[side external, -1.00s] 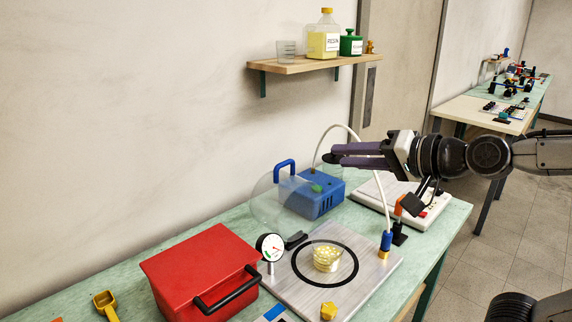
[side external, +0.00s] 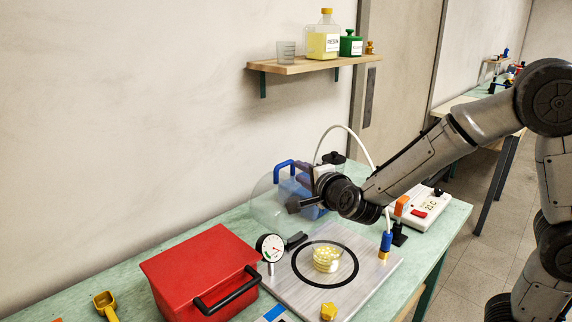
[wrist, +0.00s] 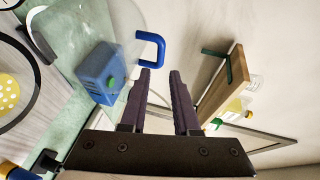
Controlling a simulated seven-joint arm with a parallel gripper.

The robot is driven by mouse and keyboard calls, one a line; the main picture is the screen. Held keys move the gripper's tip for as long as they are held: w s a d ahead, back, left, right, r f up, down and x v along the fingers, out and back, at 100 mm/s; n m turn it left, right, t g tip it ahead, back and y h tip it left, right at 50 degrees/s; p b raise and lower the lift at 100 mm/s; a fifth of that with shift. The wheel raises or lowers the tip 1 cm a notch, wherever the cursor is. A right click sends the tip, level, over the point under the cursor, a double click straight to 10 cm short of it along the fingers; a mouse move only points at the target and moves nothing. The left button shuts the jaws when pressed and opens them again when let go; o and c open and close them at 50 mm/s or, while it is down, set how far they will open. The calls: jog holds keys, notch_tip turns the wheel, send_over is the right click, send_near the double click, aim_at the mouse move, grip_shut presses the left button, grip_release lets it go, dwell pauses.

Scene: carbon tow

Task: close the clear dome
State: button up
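The clear dome (side external: 264,207) stands tilted open on its edge behind the metal plate (side external: 340,290), by a black hinge (side external: 296,240). Its blue handle (side external: 282,168) sticks up at the back and also shows in the wrist view (wrist: 158,46). My gripper (wrist: 160,72) is open and empty, with the handle just beyond and left of its fingertips. They look apart, though depth is hard to judge.
A blue box (wrist: 98,70) stands behind the dome. A gauge (side external: 270,247) and red case (side external: 203,272) are at left of the plate. A white hose (side external: 352,132) arches behind my arm to a blue fitting (side external: 386,241). A shelf (side external: 310,65) holds bottles above.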

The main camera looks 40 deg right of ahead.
aim_at(287, 164)
jog(key=x, duration=1)
grip_shut()
dwell(1.2)
